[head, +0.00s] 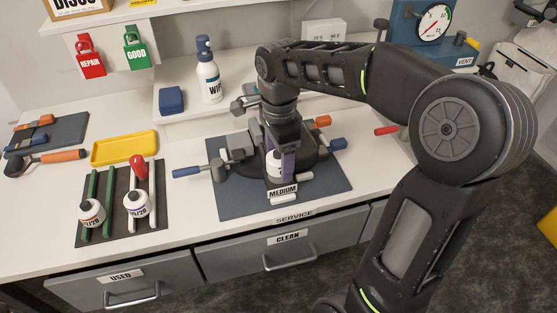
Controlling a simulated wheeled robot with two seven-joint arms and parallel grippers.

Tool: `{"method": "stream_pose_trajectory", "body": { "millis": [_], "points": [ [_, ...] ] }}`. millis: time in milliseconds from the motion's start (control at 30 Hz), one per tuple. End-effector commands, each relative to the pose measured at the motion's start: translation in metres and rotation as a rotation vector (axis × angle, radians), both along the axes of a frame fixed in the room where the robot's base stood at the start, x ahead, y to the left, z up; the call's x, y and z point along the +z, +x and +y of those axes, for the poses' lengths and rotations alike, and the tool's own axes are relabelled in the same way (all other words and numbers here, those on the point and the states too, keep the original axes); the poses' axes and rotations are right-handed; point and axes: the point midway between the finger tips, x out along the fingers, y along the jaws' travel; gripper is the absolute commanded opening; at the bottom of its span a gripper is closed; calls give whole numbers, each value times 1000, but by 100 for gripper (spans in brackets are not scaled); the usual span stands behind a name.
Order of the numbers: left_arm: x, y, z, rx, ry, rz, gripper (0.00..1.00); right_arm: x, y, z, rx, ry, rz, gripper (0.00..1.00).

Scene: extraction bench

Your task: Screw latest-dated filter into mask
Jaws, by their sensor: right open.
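The dark mask (308,163) sits on the blue-grey mat, with a MEDIUM label at its front. My right gripper (281,152) points down over the front of the mask and is open. A white round thing with dark print (272,166), perhaps a filter, shows by its fingers; whether it touches the mask is hidden. My left gripper is out of view.
A yellow tray (124,148) lies behind the rack (119,228). A WIPE bottle (208,75) stands on the raised shelf. Drawers marked USED (125,287) and CLEAN (285,245) are shut below the bench edge.

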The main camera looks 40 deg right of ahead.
Motion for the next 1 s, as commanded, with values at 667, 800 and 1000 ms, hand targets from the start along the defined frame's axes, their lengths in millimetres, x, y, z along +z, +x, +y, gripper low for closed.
{"method": "stream_pose_trajectory", "body": {
  "millis": [667,800,1000],
  "points": [
    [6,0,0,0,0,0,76,0,1,2,421,3,0,62],
    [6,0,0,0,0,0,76,0,1,1,420,3,-1,51],
    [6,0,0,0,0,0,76,0,1,1,420,3,-1,34]
  ]
}}
